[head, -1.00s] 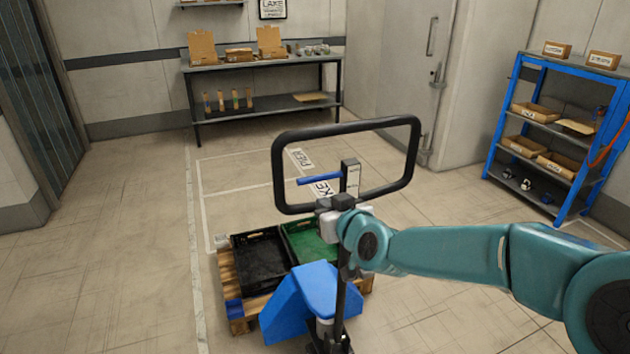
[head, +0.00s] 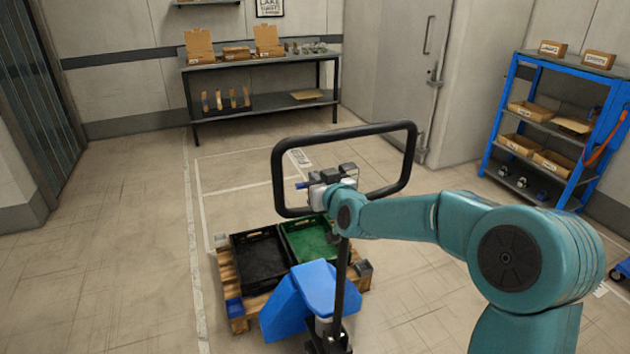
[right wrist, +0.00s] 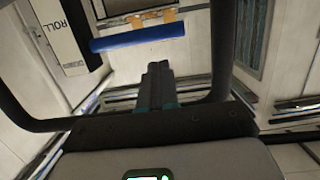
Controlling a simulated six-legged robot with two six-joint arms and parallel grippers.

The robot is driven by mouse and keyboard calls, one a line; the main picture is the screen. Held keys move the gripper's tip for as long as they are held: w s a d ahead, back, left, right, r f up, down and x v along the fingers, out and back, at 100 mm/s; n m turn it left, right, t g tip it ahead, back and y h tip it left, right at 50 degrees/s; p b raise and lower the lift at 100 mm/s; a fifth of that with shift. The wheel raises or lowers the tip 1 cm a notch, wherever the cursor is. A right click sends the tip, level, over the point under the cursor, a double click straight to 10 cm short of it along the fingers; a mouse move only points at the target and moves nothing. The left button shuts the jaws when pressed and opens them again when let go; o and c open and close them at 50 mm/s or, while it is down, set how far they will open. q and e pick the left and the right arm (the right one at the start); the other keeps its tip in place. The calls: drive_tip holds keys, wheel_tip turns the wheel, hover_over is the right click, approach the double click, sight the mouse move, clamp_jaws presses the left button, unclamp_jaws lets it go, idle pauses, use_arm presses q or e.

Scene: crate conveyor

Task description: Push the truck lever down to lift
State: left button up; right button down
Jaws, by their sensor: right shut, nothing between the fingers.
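The pallet truck has a blue body (head: 330,283) and a black loop handle (head: 345,131) on an upright post. The blue lever (head: 301,185) sits inside the loop; only its left tip shows in the head view, the rest being hidden by my right gripper (head: 333,175). In the right wrist view the lever (right wrist: 137,37) is a blue bar lying across, beyond and slightly left of the fingertips. My right gripper (right wrist: 158,72) is shut and empty, its dark fingers together; whether it touches the lever I cannot tell. My left gripper is out of view.
A wooden pallet (head: 226,272) carries a black crate (head: 240,236) and a green crate (head: 318,222) beyond the truck. A workbench (head: 262,64) stands at the back wall, a blue shelf (head: 494,125) at the right. The floor at left is clear.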

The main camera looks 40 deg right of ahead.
drive_tip(key=shift+w+d+f, duration=0.1)
drive_tip(key=shift+w+f, duration=0.25)
drive_tip(key=shift+f, duration=0.2)
drive_tip(key=shift+w+d+f, duration=0.1)
drive_tip(key=shift+w+f, duration=0.2)
drive_tip(key=shift+f, duration=0.2)
drive_tip(key=shift+s, duration=0.1)
wheel_tip(320, 180, down, 4)
drive_tip(key=n+b, duration=0.2)
drive_tip(key=b, duration=0.1)
drive_tip(key=shift+a+r+h, duration=0.1)
drive_tip(key=shift+r+h, duration=0.05)
drive_tip(key=shift+h, duration=0.15)
drive_tip(key=shift+r, duration=0.2)
